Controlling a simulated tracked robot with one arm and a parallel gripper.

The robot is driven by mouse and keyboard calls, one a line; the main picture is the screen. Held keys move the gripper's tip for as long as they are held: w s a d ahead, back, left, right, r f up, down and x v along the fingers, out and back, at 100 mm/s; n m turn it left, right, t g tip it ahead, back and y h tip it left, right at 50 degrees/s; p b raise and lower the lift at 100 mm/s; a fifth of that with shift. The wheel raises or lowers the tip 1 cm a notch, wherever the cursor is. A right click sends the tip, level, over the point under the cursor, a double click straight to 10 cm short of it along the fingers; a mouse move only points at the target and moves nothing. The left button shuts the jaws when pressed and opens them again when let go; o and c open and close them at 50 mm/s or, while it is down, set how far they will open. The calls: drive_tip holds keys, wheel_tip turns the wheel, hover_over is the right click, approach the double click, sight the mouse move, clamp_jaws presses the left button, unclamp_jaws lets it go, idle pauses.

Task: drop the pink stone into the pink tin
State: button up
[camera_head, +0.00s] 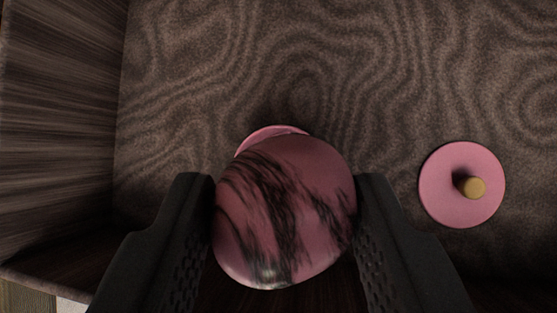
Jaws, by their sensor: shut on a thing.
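The pink stone (285,212), round with black streaks, is between the two dark fingers of my gripper (286,220). My gripper is shut on it. Behind the stone, a small part of a pink rim (268,135) shows above its upper left edge. It looks like the pink tin, mostly hidden by the stone. The stone covers it in this view, and I cannot tell the height between them.
A pink round disc, like a lid, with a tan knob (462,185) lies on the brown patterned surface at the right. A dark wood-grained wall (60,120) runs along the left. The surface beyond the stone is clear.

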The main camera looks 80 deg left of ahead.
wheel_tip(320, 180, down, 6)
drive_tip(key=shift+r+b, duration=0.15)
drive_tip(key=shift+b, duration=0.95)
drive_tip(key=o, duration=1.1)
drive_tip(key=shift+p+v, duration=1.85)
drive_tip(key=shift+v, duration=5)
